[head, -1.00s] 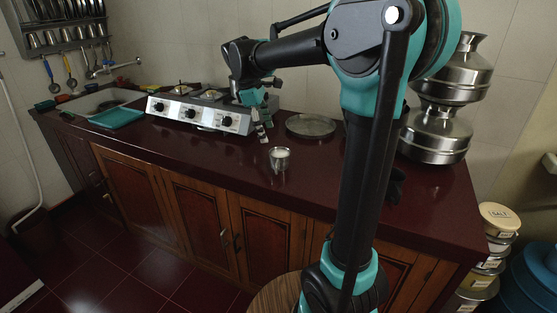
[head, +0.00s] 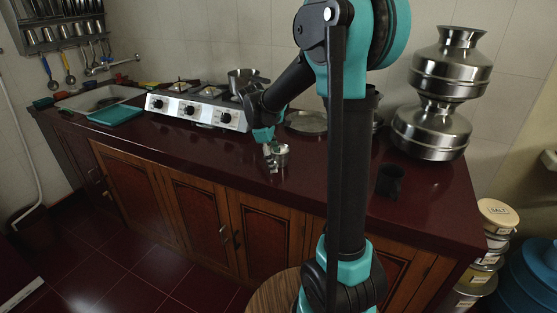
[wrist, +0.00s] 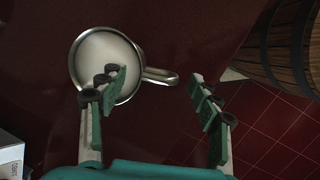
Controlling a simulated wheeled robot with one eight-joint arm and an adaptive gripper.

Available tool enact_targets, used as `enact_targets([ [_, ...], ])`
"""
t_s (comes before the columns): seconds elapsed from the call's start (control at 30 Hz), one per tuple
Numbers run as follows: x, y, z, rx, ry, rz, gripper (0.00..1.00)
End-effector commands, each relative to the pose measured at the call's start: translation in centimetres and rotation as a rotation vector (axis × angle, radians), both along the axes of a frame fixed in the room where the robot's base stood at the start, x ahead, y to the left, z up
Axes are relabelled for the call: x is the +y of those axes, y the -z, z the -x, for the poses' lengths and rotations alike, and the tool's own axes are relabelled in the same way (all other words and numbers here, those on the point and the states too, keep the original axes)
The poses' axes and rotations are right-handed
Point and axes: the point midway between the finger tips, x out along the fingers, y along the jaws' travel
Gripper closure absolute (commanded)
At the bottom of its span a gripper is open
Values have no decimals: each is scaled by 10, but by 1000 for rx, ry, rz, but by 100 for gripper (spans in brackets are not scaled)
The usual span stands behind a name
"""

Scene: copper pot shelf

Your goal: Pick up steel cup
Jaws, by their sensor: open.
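The steel cup (head: 281,161) stands upright near the front edge of the dark red counter (head: 230,165). In the wrist view the steel cup (wrist: 75,62) is seen from above with pale contents, and its handle points right. My gripper (head: 272,149) is at the cup in the head view, its fingertips partly overlapping it. In the wrist view my gripper (wrist: 157,90) is open. The left finger overlaps the cup's lower right interior, and the right finger is apart, beyond the handle's end. The handle lies in front of the gap between the fingers. I cannot tell whether a finger touches the cup.
A stove (head: 196,109) with a pot (head: 243,80) is behind left. A steel plate (head: 306,122) lies behind the cup. A dark cup (head: 390,181) and stacked steel pots (head: 431,132) stand right. A wooden barrel (wrist: 283,45) is beyond the counter edge.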

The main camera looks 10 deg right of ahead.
Motion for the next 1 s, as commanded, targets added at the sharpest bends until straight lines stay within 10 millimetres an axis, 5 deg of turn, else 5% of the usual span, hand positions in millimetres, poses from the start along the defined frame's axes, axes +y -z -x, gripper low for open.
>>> enact_targets([
  [0.4,-6,17,0,0,0,0,37],
  [0.9,-5,17,0,0,0,0,99],
  [1.0,-5,16,0,0,0,0,100],
])
